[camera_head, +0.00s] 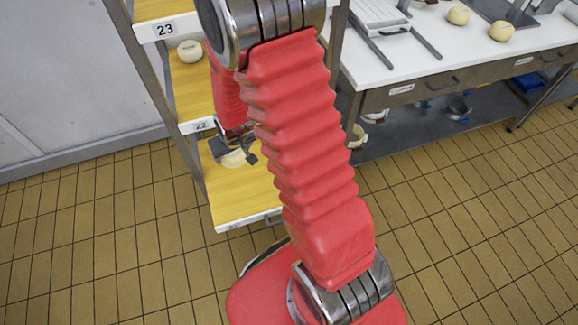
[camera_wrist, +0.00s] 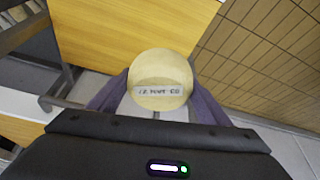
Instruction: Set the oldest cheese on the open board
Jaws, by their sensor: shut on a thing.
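My gripper (camera_head: 236,150) is at the shelf rack, over the lowest visible wooden board (camera_head: 238,200). It is shut on a pale round cheese (camera_head: 235,159). In the wrist view this cheese (camera_wrist: 160,70) sits between the two fingers and carries a small label, too blurred to read surely. I cannot tell whether the cheese touches the board. Another cheese (camera_head: 190,50) rests on the board marked 22 (camera_head: 196,90). The rest of the lowest board that shows is bare. My arm hides part of the rack.
A white counter (camera_head: 430,60) at the right back holds two yellowish cheeses, one farther left (camera_head: 458,15) and one nearer (camera_head: 501,31). A metal-framed tray (camera_head: 380,14) lies on its left end. Pots (camera_head: 457,108) stand below. The tiled floor (camera_head: 480,210) is clear.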

